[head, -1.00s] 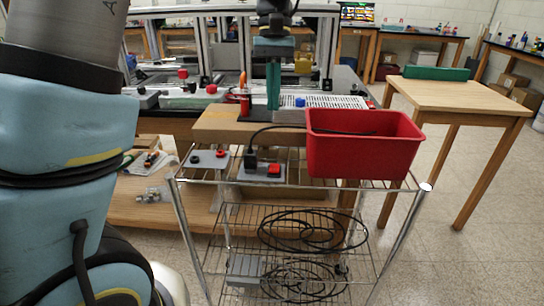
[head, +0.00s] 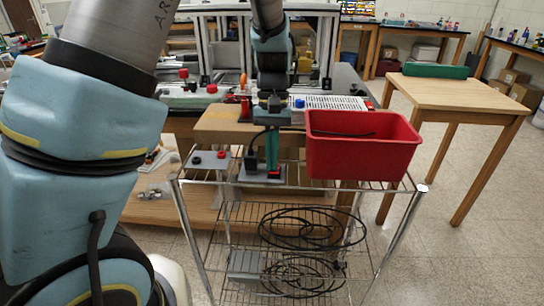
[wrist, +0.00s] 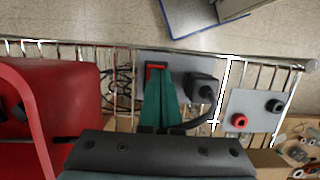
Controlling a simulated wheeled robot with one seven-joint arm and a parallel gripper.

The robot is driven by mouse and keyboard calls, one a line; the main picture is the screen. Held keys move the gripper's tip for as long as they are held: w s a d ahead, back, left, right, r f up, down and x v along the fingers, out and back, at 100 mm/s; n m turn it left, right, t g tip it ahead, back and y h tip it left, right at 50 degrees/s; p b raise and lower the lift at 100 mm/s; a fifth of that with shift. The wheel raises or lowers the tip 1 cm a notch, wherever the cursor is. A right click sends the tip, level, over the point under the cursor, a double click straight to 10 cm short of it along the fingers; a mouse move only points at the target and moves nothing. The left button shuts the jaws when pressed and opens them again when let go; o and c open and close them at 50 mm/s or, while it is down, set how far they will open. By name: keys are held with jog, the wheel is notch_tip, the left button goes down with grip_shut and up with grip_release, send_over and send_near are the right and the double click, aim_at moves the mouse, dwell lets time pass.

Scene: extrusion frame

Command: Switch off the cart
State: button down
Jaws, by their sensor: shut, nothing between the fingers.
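The cart is a chrome wire cart (head: 186,228) with several wire shelves. On its top shelf a grey plate (head: 250,177) carries a red switch (head: 275,175) and a black plug with a cable. In the wrist view the red switch (wrist: 150,71) shows partly behind my green fingertips, with the black plug (wrist: 203,88) to its right. My gripper (head: 272,168) is shut and empty, pointing down at the switch. The fingertips overlap the switch in both views; I cannot tell whether they touch it. The switch's position is not readable.
A red bin (head: 362,155) stands on the cart's right side, close to my gripper. A second grey plate (head: 208,160) with a red and a black knob lies to the left. Black cables lie on the lower shelves. A wooden table (head: 455,97) stands at right.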

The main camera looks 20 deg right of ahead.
jog(key=shift+s+a+f+t+b, duration=0.1)
jog(key=shift+s+f+t+b, duration=0.1)
jog(key=shift+f+t+b, duration=0.15)
jog(key=shift+r, duration=0.1)
jog(key=shift+w, duration=0.1)
jog(key=shift+w+d+p, duration=0.3)
jog(key=shift+w, duration=0.4)
